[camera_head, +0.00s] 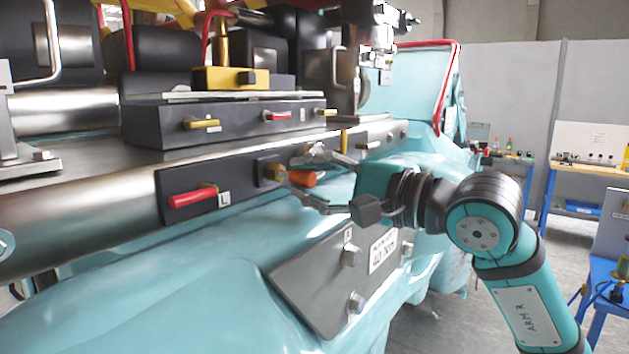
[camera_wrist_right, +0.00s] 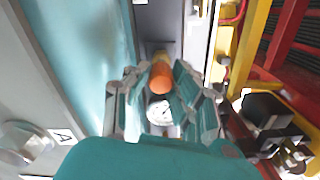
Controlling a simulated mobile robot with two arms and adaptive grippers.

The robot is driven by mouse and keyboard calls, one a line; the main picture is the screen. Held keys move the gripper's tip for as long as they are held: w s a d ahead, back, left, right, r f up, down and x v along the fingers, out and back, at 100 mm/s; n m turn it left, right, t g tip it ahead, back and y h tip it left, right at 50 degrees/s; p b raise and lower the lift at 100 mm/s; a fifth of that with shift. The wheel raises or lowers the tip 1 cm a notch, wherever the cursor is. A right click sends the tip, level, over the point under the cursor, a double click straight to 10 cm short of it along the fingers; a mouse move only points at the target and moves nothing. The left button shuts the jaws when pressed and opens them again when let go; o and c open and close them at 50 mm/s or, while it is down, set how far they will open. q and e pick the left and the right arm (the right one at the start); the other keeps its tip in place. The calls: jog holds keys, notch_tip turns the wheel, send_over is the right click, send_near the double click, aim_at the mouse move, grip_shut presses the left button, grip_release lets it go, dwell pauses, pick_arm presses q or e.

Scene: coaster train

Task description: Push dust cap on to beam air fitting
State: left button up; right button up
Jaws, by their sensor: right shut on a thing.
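The orange dust cap (camera_head: 303,179) is between the fingertips of my right gripper (camera_head: 306,175), which is shut on it. The brass air fitting (camera_head: 272,173) sticks out of a small black block on the side of the steel beam (camera_head: 110,205). The cap is in line with the fitting and right at its end; I cannot tell how far it is over it. In the right wrist view the orange cap (camera_wrist_right: 161,77) lies between the fingers, with the fitting just beyond. My left gripper is not in view.
A red lever (camera_head: 193,196) marked L sits left of the fitting on a black plate. A grey bolted plate (camera_head: 335,285) lies below my right gripper on the teal body. Black valve blocks (camera_head: 225,122) stand above the beam. Workbenches are at the far right.

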jog(key=shift+x, duration=1.2)
dwell(0.3)
jog(key=o, duration=0.9)
jog(key=shift+w+a, duration=0.1)
jog(key=shift+a, duration=0.05)
